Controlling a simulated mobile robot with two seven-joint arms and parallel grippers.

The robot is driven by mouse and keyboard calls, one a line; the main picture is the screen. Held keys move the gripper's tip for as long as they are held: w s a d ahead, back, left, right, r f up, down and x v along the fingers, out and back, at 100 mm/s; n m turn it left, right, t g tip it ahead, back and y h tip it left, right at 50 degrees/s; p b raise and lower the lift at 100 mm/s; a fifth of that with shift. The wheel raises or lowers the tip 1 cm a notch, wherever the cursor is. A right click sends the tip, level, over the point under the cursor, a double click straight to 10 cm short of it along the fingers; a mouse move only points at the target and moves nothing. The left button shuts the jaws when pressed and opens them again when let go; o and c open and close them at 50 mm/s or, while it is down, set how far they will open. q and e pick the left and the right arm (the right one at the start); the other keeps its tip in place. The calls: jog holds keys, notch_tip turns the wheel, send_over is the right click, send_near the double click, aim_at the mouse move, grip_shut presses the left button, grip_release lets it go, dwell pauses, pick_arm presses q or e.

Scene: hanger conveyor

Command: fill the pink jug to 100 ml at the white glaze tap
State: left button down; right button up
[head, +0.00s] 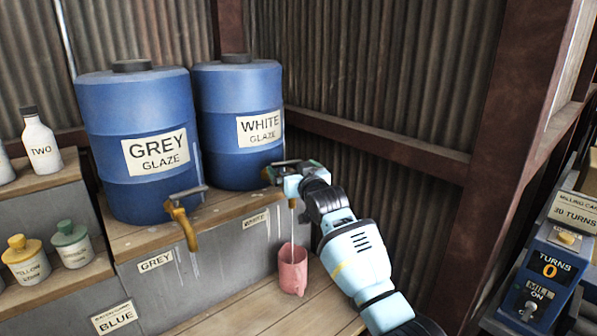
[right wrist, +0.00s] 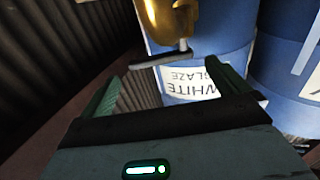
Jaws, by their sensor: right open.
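The pink jug (head: 293,272) stands upright on the wooden bench under the white glaze tap. The tap's brass spout (head: 293,203) points down over it, and a thin pale stream (head: 293,228) runs from the spout into the jug. The level inside and any markings cannot be read. My right gripper (head: 272,174) is at the tap, in front of the white glaze barrel (head: 238,145). In the right wrist view its fingers (right wrist: 172,76) are open, with the tap's grey lever (right wrist: 160,59) just beyond the fingertips. My left gripper is out of view.
The grey glaze barrel (head: 136,185) and its brass tap (head: 181,222) stand to the left. Yellow (head: 27,262) and green-lidded (head: 72,246) jars sit at far left. A blue turns counter (head: 545,275) reads 0 at right. The bench in front of the jug is clear.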

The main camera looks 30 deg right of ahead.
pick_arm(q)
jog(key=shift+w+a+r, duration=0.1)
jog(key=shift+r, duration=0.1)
pick_arm(e)
jog(key=shift+s, duration=1.25)
jog(key=shift+c, duration=0.4)
